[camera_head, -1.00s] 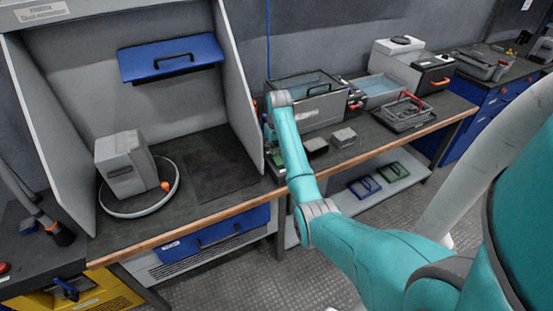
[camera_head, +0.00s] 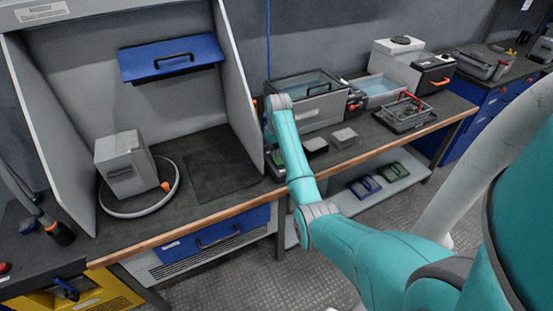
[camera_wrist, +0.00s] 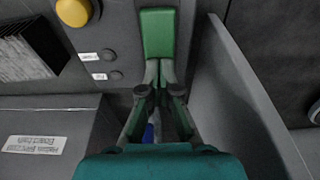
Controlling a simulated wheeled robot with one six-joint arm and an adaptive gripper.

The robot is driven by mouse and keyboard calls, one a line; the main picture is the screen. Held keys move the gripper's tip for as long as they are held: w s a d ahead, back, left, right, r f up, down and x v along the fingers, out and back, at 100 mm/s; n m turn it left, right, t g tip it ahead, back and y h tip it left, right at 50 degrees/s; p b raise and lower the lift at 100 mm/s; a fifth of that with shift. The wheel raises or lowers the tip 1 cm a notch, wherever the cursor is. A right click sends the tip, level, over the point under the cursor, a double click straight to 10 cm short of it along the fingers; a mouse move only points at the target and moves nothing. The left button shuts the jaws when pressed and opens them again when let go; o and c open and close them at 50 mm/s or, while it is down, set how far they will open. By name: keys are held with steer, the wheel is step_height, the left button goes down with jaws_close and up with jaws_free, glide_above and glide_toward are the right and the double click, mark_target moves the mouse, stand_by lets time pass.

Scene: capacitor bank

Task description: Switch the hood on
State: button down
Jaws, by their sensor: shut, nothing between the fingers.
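The hood (camera_head: 75,50) is the grey open-fronted enclosure at left in the head view, with a sign (camera_head: 41,11) on top. In the wrist view a green rectangular piece (camera_wrist: 158,33), which looks like a switch, sits on a dark grey panel (camera_wrist: 112,25). My gripper (camera_wrist: 164,66) is shut and empty, with its fingertips at the lower end of the green piece. I cannot tell whether they touch it. In the head view the gripper is hidden behind my arm beside the hood's right wall.
A yellow round knob (camera_wrist: 73,12) and two small labels (camera_wrist: 88,57) sit left of the green piece. A grey wall (camera_wrist: 240,95) rises close to my gripper's right. In the head view a tank (camera_head: 306,97) and small grey blocks (camera_head: 344,137) stand right of my arm on the bench.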

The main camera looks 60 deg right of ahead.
steer(key=shift+r, duration=3.45)
